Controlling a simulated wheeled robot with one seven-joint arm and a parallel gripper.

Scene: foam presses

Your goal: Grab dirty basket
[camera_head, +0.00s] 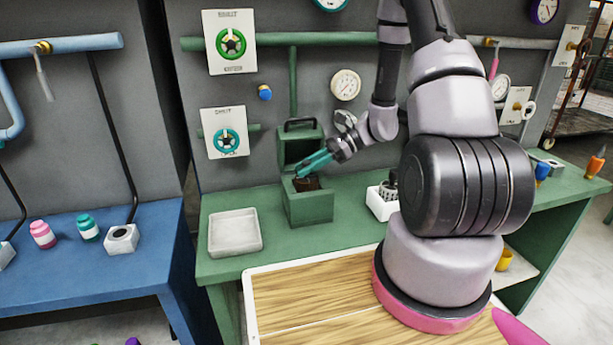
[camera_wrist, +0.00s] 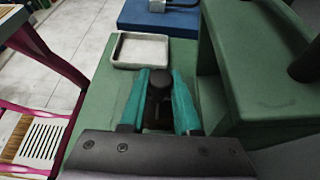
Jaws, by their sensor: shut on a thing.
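The dirty basket (camera_head: 308,184) is a small dark brown piece at the open top of a green box (camera_head: 309,208) on the green bench. My gripper (camera_head: 302,173), with teal fingers, reaches down to it from the upper right and is shut on it. In the wrist view, a dark round knob (camera_wrist: 160,84) shows between the teal fingers (camera_wrist: 159,78). The rest of the basket is mostly hidden by the fingers and the box. I cannot tell how deep it sits in the box.
The box's green lid (camera_head: 300,148) stands raised behind it. An empty pale tray (camera_head: 235,246) lies to the left on the bench. A white holder (camera_head: 381,206) with a dark basket-like piece stands to the right. Valve panels and a gauge (camera_head: 345,85) line the wall.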

